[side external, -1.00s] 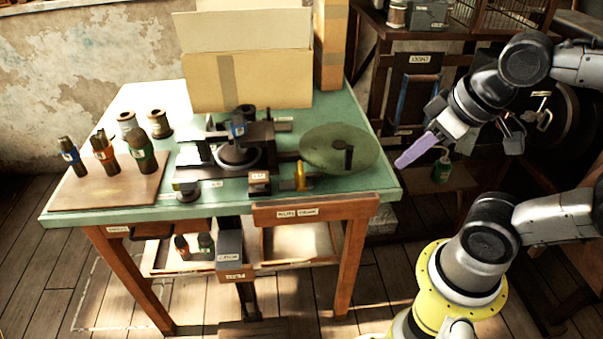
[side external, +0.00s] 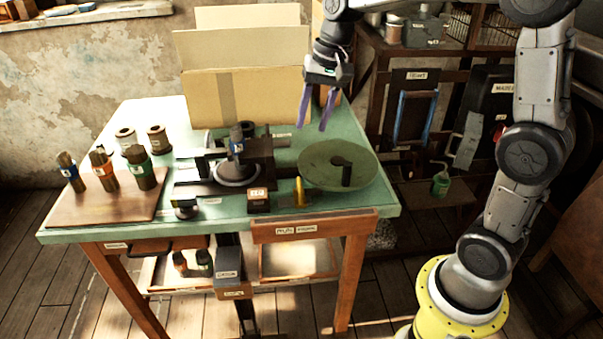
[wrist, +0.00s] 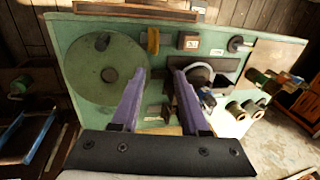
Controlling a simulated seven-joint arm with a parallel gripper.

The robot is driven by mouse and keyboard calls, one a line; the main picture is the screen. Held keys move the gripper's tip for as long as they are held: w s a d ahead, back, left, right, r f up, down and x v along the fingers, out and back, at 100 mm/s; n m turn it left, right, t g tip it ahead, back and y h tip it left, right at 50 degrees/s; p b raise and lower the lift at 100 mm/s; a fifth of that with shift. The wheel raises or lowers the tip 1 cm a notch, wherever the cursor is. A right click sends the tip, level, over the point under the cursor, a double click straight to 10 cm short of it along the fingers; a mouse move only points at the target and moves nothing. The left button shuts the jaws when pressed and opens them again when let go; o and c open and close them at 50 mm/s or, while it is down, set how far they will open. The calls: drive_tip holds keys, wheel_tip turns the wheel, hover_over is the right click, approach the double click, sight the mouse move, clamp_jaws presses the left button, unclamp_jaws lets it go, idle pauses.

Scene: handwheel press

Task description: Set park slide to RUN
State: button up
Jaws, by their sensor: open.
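The park slide and its RUN mark cannot be picked out for sure. Near the table's front edge stand an upright yellow piece (side external: 300,193), a dark block with a small unreadable label (side external: 259,201) and a black round knob (side external: 186,209). The yellow piece (wrist: 153,41) and the block (wrist: 189,41) also show in the wrist view. The green handwheel disc (side external: 325,175) lies flat at the table's right. The dark press (side external: 205,187) is left of it, a blue-banded bottle (side external: 237,141) on its round plate. My gripper (side external: 315,123) is open and empty, above the table's back right, fingers pointing down.
Cardboard boxes (side external: 245,90) stand at the table's back. Several banded bottles stand on a wooden board (side external: 95,208) at the left, with two spools (side external: 159,139) behind. A shelf with hanging frames (side external: 415,100) is at the right. The green tabletop (side external: 385,200) is bare at its front right.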

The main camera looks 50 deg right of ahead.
sight(299, 181)
drive_tip(key=f, duration=0.5)
drive_tip(key=w+a+f, duration=0.1)
drive_tip(key=f, duration=0.4)
drive_tip(key=w+f, duration=0.1)
drive_tip(key=f, duration=0.4)
drive_tip(key=shift+a, duration=0.15)
drive_tip(key=shift+r, duration=0.1)
clamp_jaws()
idle(0.9)
